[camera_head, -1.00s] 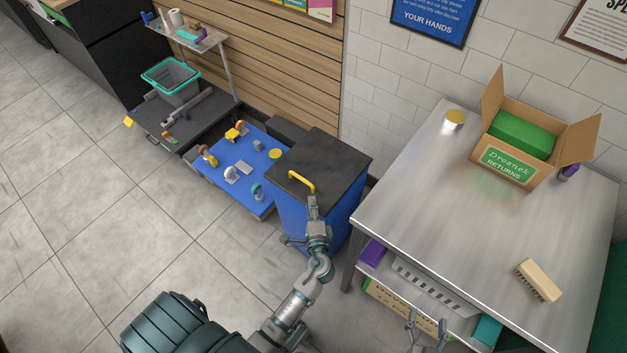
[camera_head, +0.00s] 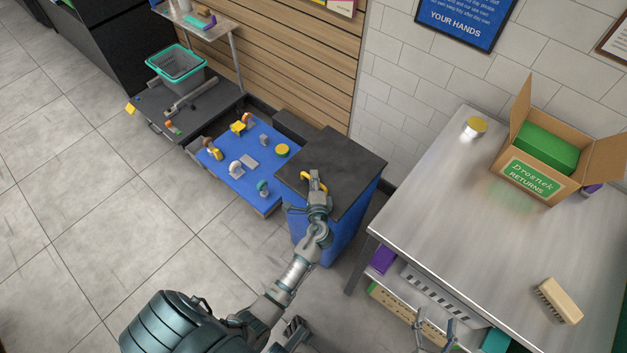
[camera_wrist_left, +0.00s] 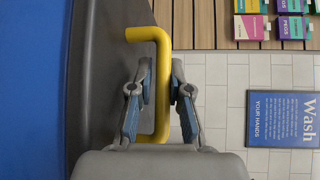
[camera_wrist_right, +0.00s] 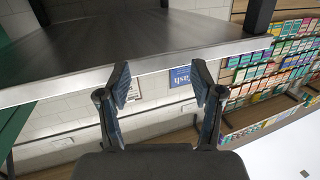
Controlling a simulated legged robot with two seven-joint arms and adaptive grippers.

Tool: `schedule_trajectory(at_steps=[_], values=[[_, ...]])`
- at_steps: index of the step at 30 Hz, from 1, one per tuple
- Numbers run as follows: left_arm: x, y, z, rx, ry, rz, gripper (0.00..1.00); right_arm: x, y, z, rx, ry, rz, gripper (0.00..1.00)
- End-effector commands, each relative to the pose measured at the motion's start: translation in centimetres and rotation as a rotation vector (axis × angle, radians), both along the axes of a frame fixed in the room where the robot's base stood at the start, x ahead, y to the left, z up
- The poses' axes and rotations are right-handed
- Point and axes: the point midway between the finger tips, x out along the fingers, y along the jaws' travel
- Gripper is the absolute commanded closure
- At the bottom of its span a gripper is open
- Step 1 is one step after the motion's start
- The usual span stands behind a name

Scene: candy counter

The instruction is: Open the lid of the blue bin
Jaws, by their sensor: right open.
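The blue bin (camera_head: 345,232) has a dark lid (camera_head: 345,152), which lies closed on top. A yellow handle (camera_head: 305,181) stands on the lid near its front edge. My left gripper (camera_head: 317,186) is at this handle. In the left wrist view, the yellow handle (camera_wrist_left: 162,95) passes between the two fingers of my left gripper (camera_wrist_left: 163,72). The fingers are close on both sides of it, but whether they grip it is unclear. My right gripper (camera_head: 433,326) is by the metal table's front edge; in the right wrist view (camera_wrist_right: 161,78) it is open and empty.
A blue platform (camera_head: 243,174) with several small items stands left of the bin. A dark platform (camera_head: 165,107) with a teal-rimmed basket (camera_head: 178,66) is beyond it. The metal table (camera_head: 465,210) stands right of the bin, with a cardboard box (camera_head: 540,178) and a brush (camera_head: 559,301).

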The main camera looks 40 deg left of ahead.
Motion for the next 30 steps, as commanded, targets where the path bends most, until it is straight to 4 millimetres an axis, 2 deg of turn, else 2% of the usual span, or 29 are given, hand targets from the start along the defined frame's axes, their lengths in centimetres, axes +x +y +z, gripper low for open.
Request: schedule_trajectory(at_steps=[9, 21, 30], values=[[-0.4, -0.8, -0.6, -0.001, 0.016, 0.005, 1.0, 0.0, 0.0, 0.0, 0.001, -0.001, -0.001, 0.34], [-0.3, -0.6, -0.7, -0.007, 0.018, 0.0, 1.0, 0.0, -0.1, 0.0, -0.005, 0.006, 0.0, 0.34], [-0.2, -0.5, -0.1, -0.005, 0.035, 0.001, 1.0, -0.9, -0.7, -2.3, -0.047, 0.157, -0.004, 0.34]])
